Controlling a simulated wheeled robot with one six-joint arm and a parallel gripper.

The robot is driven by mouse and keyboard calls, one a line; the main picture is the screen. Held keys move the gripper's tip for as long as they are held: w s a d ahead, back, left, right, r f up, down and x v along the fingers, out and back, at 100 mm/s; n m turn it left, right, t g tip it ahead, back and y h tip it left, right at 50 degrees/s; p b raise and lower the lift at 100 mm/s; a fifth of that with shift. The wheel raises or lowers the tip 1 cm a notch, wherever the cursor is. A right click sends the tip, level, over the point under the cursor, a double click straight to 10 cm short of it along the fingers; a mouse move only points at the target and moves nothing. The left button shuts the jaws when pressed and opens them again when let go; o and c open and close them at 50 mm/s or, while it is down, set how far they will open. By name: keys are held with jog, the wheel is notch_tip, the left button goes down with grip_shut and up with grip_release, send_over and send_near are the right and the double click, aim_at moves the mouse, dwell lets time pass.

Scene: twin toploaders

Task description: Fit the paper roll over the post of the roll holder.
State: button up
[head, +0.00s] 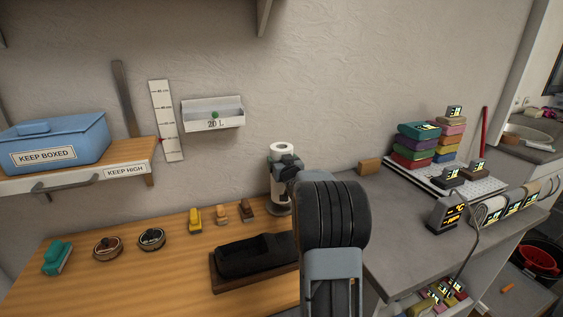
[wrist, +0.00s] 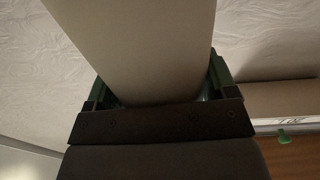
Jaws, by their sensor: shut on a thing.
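The white paper roll (head: 282,148) stands upright near the wall at the back right of the wooden counter. My gripper (head: 281,161) is shut on its upper part. In the wrist view the roll (wrist: 140,45) fills the space between the green-edged jaws of the gripper (wrist: 158,90). A dark round base (head: 279,211), seemingly that of the roll holder, shows directly below the roll. The post is not visible, and I cannot tell whether it is inside the roll or how low the roll sits. My arm hides part of this area.
A black tray-like thing (head: 250,258) lies in front of the holder. Several small blocks and stamps (head: 221,213) stand left of it. A wall bin (head: 213,114) and a shelf with a blue box (head: 55,140) are at upper left. A grey counter (head: 395,220) adjoins right.

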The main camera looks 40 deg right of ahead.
jog(key=shift+f+b, duration=0.85)
jog(key=shift+f, duration=0.25)
jog(key=o, duration=1.1)
jog(key=shift+o, duration=0.2)
jog(key=s+a+n+g+y+p, duration=0.1)
jog(key=s+a+g, duration=0.5)
jog(key=s+a, duration=0.8)
jog(key=s+a+f+n+g+y+p, duration=0.1)
jog(key=s+a+g+y+p, duration=0.3)
jog(key=s+a, duration=1.1)
jog(key=n+g+p, duration=0.1)
jog(key=g+p, duration=0.1)
jog(key=g, duration=0.1)
jog(key=shift+s+a+n+y+p, duration=0.2)
jog(key=shift+s+n+y+p, duration=0.1)
jog(key=shift+s, duration=0.1)
